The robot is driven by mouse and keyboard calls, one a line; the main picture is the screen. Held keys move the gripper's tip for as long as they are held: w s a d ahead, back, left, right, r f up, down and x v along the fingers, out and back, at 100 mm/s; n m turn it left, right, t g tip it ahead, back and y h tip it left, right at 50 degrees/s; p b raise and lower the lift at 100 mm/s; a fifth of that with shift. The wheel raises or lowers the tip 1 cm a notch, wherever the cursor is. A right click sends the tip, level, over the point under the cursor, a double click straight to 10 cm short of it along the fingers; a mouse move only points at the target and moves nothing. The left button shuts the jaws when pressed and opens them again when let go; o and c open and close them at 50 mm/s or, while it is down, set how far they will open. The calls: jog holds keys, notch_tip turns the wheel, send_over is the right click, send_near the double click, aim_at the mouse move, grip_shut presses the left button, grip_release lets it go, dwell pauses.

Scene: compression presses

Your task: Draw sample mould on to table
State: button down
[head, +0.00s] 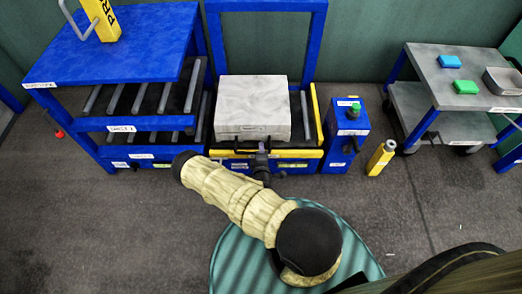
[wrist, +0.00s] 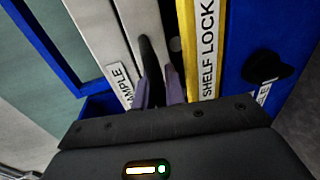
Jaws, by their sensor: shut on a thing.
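The sample mould (head: 252,97) is a pale grey slab lying flat in the blue press frame (head: 264,8). A dark handle (head: 236,138) runs along its front face. My gripper (head: 262,147) is at the front of the mould. In the wrist view, my gripper (wrist: 158,92) has its two purple-grey fingers closed around the black handle (wrist: 149,55). A label ending in "AMPLE" (wrist: 121,85) shows on the mould's pale face. A blue table (head: 110,50) stands left of the press.
A yellow "SHELF LOCK" strip (wrist: 205,50) runs beside the mould. A blue control box (head: 346,145) with a green button and a yellow post (head: 380,158) stand to the right. A grey cart (head: 420,75) holds blue and green blocks.

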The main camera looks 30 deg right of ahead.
jog(key=shift+w+d, duration=0.1)
jog(key=shift+w, duration=0.05)
dwell(0.5)
jog(key=c, duration=1.7)
grip_release()
